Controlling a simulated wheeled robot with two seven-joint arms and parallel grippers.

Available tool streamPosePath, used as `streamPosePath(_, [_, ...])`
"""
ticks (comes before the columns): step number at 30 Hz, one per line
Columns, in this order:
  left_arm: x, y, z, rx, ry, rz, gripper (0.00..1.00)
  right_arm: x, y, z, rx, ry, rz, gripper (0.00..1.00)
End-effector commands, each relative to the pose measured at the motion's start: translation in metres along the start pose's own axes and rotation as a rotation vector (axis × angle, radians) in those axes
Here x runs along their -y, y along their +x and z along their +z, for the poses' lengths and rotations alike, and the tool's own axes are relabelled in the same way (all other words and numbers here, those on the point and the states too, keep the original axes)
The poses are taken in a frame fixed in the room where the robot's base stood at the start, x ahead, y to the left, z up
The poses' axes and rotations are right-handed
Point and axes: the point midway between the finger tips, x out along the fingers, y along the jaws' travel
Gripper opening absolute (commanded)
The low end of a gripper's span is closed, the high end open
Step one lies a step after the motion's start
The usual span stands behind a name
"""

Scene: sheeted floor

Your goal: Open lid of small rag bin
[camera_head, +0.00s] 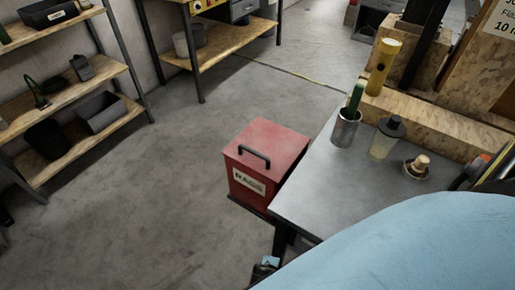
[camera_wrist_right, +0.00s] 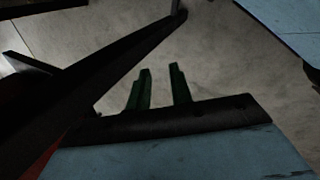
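The small red rag bin (camera_head: 262,178) stands beside the near left corner of the grey table in the head view. Its lid (camera_head: 280,138) looks closed, with a black bar handle (camera_head: 254,157) on top and a pale label on the front. My right gripper (camera_wrist_right: 161,72) shows in the right wrist view as two green fingers held apart, with nothing between them. It is hidden in the head view, so its distance from the bin cannot be told. No left gripper can be made out.
The grey table (camera_head: 306,195) holds a metal cup (camera_head: 345,130), a lidded jar (camera_head: 385,140) and a small wooden-topped item (camera_head: 418,166). A yellow flashlight (camera_head: 383,65) stands behind. Shelves (camera_head: 62,85) line the left. The floor left of the bin is clear. My blue arm covers the lower right.

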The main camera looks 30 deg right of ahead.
Motion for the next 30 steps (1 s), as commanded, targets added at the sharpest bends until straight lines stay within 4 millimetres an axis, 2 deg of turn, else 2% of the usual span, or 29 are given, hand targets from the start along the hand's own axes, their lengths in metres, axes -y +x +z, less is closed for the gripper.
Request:
streamPosePath(1, [-0.002,0.004,0.007,0.01,0.0,0.002,0.78,-0.035,-0.02,-0.039,0.003,-0.034,0.117,0.21])
streamPosePath(3, [-0.002,0.006,0.01,0.014,0.001,0.003,0.78,-0.083,-0.055,-0.075,0.038,-0.057,0.291,0.21])
streamPosePath(5, [-0.002,0.009,0.009,0.012,0.001,0.003,0.78,-0.123,-0.092,-0.101,0.069,-0.045,0.441,0.21])
streamPosePath(6, [-0.002,0.01,0.007,0.009,0.001,0.003,0.78,-0.146,-0.118,-0.114,0.09,-0.024,0.535,0.21])
streamPosePath(10, [0.0,0.014,-0.008,-0.014,0.001,-0.001,0.78,-0.201,-0.198,-0.136,0.155,0.087,0.782,0.21])
streamPosePath(12, [0.002,0.015,-0.017,-0.029,0.002,-0.002,0.78,-0.217,-0.231,-0.14,0.183,0.148,0.871,0.21])
streamPosePath(15, [0.002,0.015,-0.023,-0.04,0.002,-0.003,0.78,-0.23,-0.261,-0.14,0.209,0.213,0.949,0.21])
streamPosePath(18, [0.002,0.015,-0.022,-0.038,0.002,-0.003,0.78,-0.237,-0.273,-0.138,0.222,0.244,0.983,0.21])
streamPosePath(20, [0.002,0.015,-0.02,-0.035,0.002,-0.003,0.78,-0.242,-0.273,-0.137,0.224,0.248,0.99,0.21])
streamPosePath(23, [0.001,0.015,-0.015,-0.028,0.002,-0.002,0.78,-0.253,-0.266,-0.132,0.226,0.248,0.989,0.21])
streamPosePath(30, [0.001,0.014,-0.009,-0.017,0.002,-0.001,0.78,-0.293,-0.238,-0.117,0.226,0.245,0.989,0.21])
